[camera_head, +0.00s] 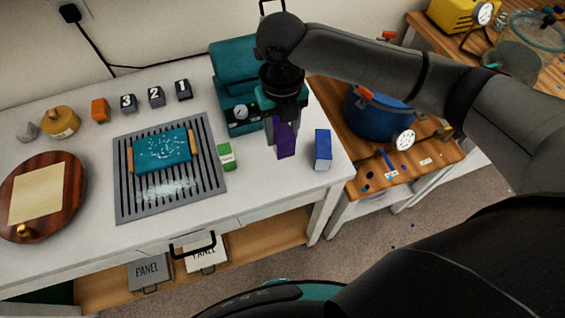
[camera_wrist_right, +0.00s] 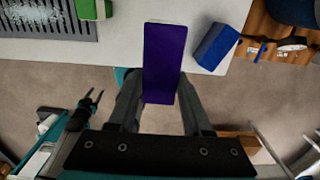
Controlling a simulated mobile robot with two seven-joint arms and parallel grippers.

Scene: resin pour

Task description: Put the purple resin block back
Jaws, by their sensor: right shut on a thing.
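The purple resin block (camera_head: 286,141) is held upright in my right gripper (camera_head: 282,122), between the green block (camera_head: 226,156) and the blue block (camera_head: 322,149) on the white table (camera_head: 255,190). I cannot tell whether its lower end touches the table. In the right wrist view the purple block (camera_wrist_right: 164,60) sits between the two fingers of the right gripper (camera_wrist_right: 160,95), and the blue block (camera_wrist_right: 216,46) lies to its right. The green block (camera_wrist_right: 94,9) is at upper left. My left gripper (camera_wrist_right: 92,99) shows small at left in that view, its fingers apart and empty.
A teal machine (camera_head: 235,70) stands behind the purple block. A grey slatted rack (camera_head: 125,195) bearing a teal slab (camera_head: 163,149) is at left, with a round wooden board (camera_head: 72,190) further left. Numbered dark blocks (camera_head: 156,96) stand behind the rack. The table's right edge is near the blue block.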

